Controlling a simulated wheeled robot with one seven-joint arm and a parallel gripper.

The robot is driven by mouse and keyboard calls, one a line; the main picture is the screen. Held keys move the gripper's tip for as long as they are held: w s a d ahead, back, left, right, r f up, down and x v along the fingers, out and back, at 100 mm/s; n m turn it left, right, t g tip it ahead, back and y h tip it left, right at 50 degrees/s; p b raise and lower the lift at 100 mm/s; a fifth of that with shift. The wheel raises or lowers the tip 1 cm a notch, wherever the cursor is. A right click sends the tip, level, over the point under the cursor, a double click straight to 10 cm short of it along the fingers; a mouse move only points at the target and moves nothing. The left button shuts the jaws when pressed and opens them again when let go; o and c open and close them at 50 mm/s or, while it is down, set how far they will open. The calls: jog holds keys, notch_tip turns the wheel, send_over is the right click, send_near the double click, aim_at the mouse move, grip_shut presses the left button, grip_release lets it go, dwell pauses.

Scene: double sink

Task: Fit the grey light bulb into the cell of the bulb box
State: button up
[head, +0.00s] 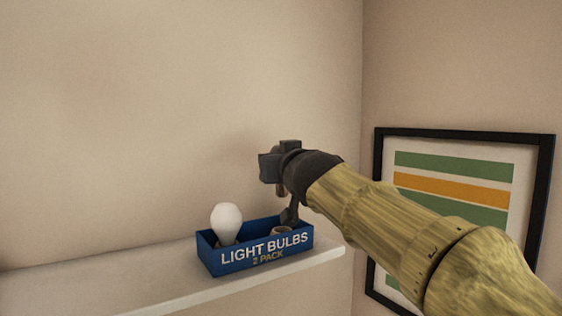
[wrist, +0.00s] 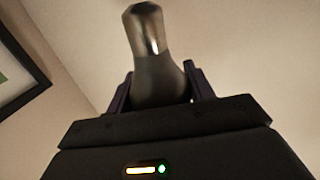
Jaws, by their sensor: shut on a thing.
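The blue bulb box (head: 237,255) stands on a white shelf in the head view. A white bulb (head: 227,222) stands in its left cell, round end up. A cardboard-coloured ring (head: 281,231) shows in the right cell. My gripper (wrist: 158,80) is shut on the grey light bulb (wrist: 148,35). In the wrist view, the bulb's wide part is between the two fingers and its shiny metal end points away from the gripper. In the head view, my gripper (head: 289,205) is over the box's right part. There, bulb and fingers are dark and hard to separate; I cannot tell whether they touch the box.
The narrow white shelf (head: 160,285) runs along the wall, with clear room left of the box. Its right end is just right of the box. A black-framed striped picture (head: 455,165) hangs on the right wall behind my arm.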

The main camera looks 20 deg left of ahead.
aim_at(284, 194)
jog(key=shift+f+b, duration=2.9)
jog(key=shift+b, duration=0.15)
jog(key=shift+f+b, duration=1.7)
jog(key=shift+b, duration=0.5)
jog(key=shift+r, duration=0.15)
jog(key=shift+r+p, duration=1.3)
jog(key=shift+b, duration=0.35)
dwell(1.0)
